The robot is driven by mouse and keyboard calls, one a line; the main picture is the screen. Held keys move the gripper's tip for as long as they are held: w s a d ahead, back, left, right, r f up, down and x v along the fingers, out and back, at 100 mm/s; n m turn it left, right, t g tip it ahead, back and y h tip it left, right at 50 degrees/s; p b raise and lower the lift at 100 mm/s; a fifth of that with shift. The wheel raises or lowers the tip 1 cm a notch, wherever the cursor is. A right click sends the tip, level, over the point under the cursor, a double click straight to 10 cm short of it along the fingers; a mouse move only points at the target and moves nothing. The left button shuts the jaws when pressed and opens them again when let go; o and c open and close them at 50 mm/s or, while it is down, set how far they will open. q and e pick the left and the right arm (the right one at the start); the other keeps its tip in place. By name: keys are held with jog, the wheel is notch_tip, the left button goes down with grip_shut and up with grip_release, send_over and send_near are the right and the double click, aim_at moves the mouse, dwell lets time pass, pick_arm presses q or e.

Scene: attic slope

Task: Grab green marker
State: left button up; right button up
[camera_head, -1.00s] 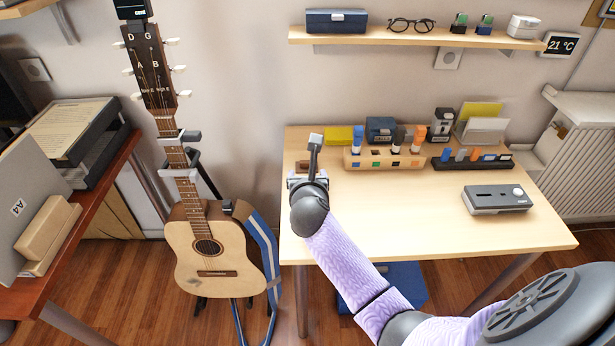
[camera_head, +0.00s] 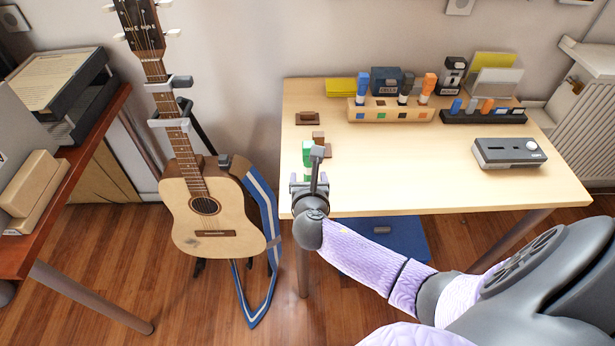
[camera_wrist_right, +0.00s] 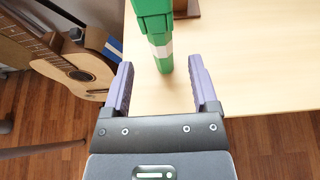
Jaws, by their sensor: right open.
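A green marker (camera_head: 307,150) stands near the left front of the light wooden table (camera_head: 420,180), partly hidden by my right gripper in the head view. It also shows in the right wrist view (camera_wrist_right: 157,35), green with a white band, between and ahead of the finger tips. My right gripper (camera_head: 312,183) is open and empty at the table's left front edge. In the wrist view its two purple-grey fingers (camera_wrist_right: 160,88) are spread to either side of the marker's near end. I cannot tell whether either finger touches it. My left gripper is not in view.
A wooden block holder (camera_head: 390,115) with several markers stands at the back of the table, beside a black rack (camera_head: 484,117). A grey device (camera_head: 509,153) lies at the right. A guitar (camera_head: 212,215) stands left of the table. The table's middle is clear.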

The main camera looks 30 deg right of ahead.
aim_at(309, 172)
jog(key=b+x, duration=0.3)
jog(key=x, duration=0.2)
jog(key=shift+w+d, duration=0.1)
jog(key=shift+d, duration=0.05)
jog(key=shift+r, duration=0.15)
jog(key=c, duration=1)
grip_shut()
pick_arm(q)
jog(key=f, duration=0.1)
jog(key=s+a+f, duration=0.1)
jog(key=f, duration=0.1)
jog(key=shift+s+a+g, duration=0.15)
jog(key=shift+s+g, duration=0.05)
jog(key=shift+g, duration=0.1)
